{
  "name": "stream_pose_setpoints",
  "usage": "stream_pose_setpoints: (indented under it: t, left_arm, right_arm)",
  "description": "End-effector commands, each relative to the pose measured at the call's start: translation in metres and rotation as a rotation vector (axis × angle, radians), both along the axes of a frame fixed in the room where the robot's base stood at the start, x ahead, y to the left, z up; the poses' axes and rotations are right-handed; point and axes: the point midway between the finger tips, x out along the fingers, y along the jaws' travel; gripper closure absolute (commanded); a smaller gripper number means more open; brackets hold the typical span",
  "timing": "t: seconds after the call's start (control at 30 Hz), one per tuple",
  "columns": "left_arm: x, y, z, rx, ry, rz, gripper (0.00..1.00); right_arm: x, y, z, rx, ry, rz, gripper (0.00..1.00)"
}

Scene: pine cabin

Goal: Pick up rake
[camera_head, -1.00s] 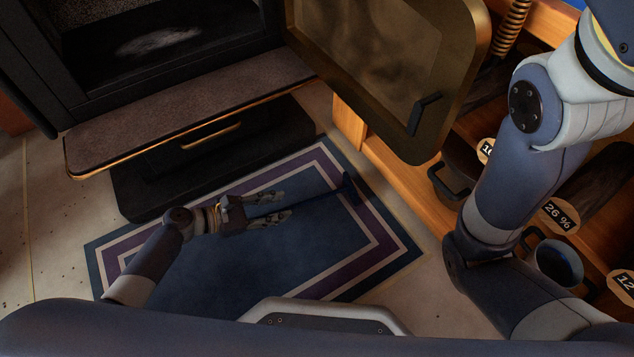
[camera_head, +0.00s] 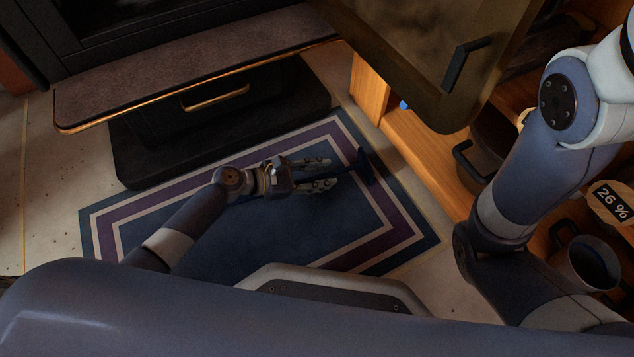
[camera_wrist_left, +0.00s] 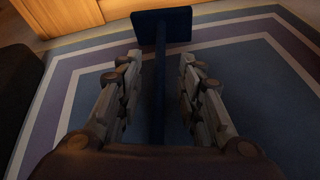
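The dark blue rake (camera_head: 365,166) lies on the patterned rug, its flat head near the rug's right border. In the left wrist view the rake (camera_wrist_left: 163,27) shows its head at the top, with a thin handle running down between my fingers. My left gripper (camera_head: 326,174) is open low over the rug, just left of the rake head. In the wrist view the left gripper's fingers (camera_wrist_left: 159,64) stand apart on either side of the handle, with visible gaps. The handle's lower end is hidden by the gripper. My right arm shows at the right, but its gripper is out of view.
The blue and purple rug (camera_head: 240,245) lies on a pale floor. A black stove with a ledge (camera_head: 200,80) stands behind it.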

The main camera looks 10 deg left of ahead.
Motion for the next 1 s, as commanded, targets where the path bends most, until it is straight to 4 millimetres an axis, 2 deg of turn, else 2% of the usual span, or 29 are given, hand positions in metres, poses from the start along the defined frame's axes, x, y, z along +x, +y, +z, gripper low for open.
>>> stream_pose_setpoints:
  t: [0.03,0.1,0.4,0.43,0.57,1.0]
  left_arm:
    - [0.0031,-0.0050,-0.0050,-0.001,-0.002,-0.002,0.66]
    - [0.0055,-0.0085,-0.0056,0.000,-0.001,-0.001,0.66]
    - [0.0067,-0.0110,-0.0045,0.000,0.001,0.000,0.66]
    - [0.0067,-0.0110,-0.0045,0.000,0.001,0.000,0.71]
    - [0.0066,-0.0110,-0.0046,0.000,0.001,0.000,1.00]
    - [0.0072,-0.0111,-0.0015,-0.002,-0.001,0.001,1.00]
  right_arm:
    - [-0.0001,0.0001,-0.0078,0.000,0.000,0.000,0.79]
    - [0.0000,0.0002,-0.0102,-0.001,0.000,0.000,0.79]
    - [-0.0001,0.0001,-0.0097,-0.001,0.000,0.000,0.79]
    - [-0.0001,0.0001,-0.0097,-0.001,0.000,0.000,0.79]
    - [0.0000,0.0001,-0.0096,-0.001,0.000,0.000,0.79]
    - [0.0001,0.0000,-0.0078,0.000,0.001,0.000,0.79]
